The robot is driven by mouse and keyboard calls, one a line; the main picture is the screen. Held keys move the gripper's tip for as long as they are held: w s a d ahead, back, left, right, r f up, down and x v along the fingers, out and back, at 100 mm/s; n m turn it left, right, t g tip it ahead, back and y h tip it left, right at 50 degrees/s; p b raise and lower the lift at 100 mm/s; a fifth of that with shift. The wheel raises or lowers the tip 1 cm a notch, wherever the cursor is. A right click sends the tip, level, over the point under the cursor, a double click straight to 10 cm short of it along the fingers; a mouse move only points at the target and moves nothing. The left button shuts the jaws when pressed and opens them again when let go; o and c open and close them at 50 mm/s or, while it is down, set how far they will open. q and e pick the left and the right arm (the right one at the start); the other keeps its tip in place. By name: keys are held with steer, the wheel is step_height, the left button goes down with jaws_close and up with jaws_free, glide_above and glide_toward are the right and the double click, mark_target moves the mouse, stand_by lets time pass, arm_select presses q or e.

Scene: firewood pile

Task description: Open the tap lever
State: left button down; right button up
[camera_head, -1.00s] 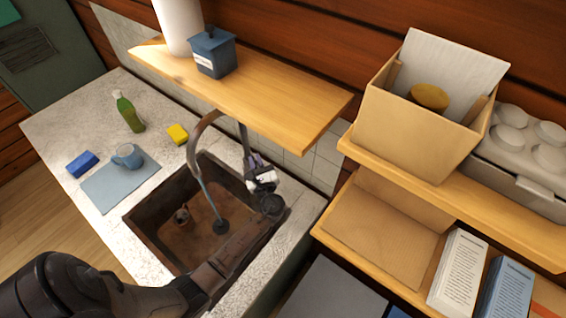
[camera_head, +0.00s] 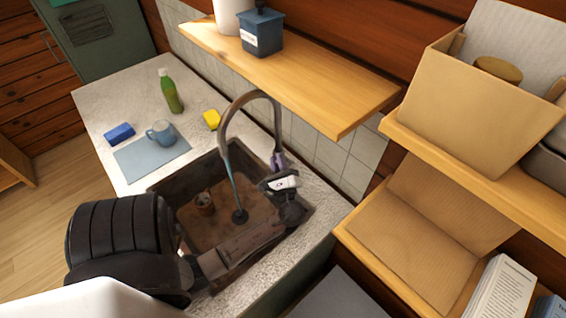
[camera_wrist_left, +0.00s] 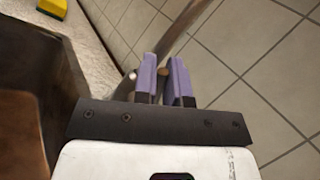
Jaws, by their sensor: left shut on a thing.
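The grey curved tap (camera_head: 250,97) stands at the sink's wall side, and its pipe also shows in the left wrist view (camera_wrist_left: 188,22). A thin bluish stream of water (camera_head: 233,188) runs from its spout into the brown sink (camera_head: 172,187). My left gripper (camera_head: 277,160) is at the base of the tap, beside the tiled wall. In the left wrist view its purple fingers (camera_wrist_left: 166,80) are nearly together, shut on the tap lever, which they mostly hide. My right gripper is out of view.
A wooden shelf (camera_head: 330,103) overhangs the tap. A small cup (camera_head: 204,203) lies in the sink.

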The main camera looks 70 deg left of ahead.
arm_select(q)
steer(key=c, duration=1.2)
jaws_free()
steer(key=shift+d+f, duration=0.2)
steer(key=shift+d, duration=0.1)
steer(key=s+d, duration=0.1)
steer(key=d, duration=1.1)
steer(key=shift+d+p, duration=0.25)
steer(key=shift+p, duration=0.1)
steer(key=shift+s, duration=0.1)
